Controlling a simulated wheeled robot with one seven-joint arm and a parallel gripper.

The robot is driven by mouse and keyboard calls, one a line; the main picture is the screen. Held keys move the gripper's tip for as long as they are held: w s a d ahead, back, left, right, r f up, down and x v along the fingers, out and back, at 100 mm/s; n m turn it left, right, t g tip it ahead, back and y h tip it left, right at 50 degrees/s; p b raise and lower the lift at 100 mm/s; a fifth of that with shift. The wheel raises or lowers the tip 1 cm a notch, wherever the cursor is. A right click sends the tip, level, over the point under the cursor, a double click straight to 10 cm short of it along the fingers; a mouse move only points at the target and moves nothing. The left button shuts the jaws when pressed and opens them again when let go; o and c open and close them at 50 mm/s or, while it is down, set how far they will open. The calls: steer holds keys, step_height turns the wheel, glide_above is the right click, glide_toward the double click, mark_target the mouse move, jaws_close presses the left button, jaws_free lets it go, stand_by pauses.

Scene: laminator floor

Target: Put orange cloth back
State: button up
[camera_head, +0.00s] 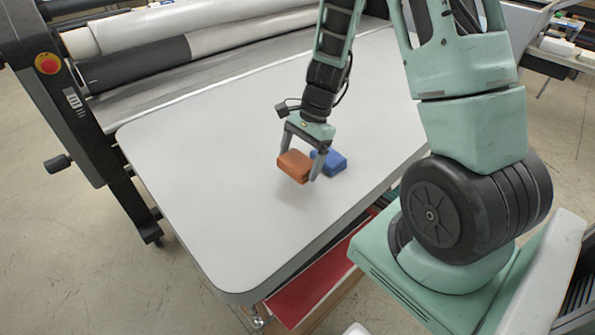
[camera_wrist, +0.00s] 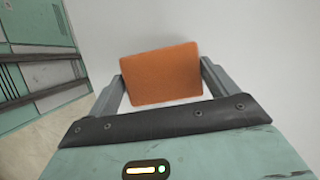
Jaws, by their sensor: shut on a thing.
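The orange cloth (camera_head: 294,165) is a folded block between the two fingers of my gripper (camera_head: 301,171), over the white tabletop (camera_head: 215,180). In the wrist view the orange cloth (camera_wrist: 161,74) sits slightly tilted between the fingers of my gripper (camera_wrist: 161,78), which are shut on its sides. Whether the cloth touches the tabletop or hangs just above it is hard to tell. A blue folded cloth (camera_head: 335,162) lies on the table just right of the gripper, partly hidden behind a finger.
The laminator with its rollers (camera_head: 135,62) stands along the table's far left side, with a red button (camera_head: 47,63) on its end frame. A red item (camera_head: 310,285) is under the table's front edge. Most of the tabletop is clear.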

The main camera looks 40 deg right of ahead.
steer(key=shift+f, duration=2.25)
steer(key=shift+f, duration=0.15)
steer(key=o, duration=0.9)
steer(key=shift+c, duration=0.2)
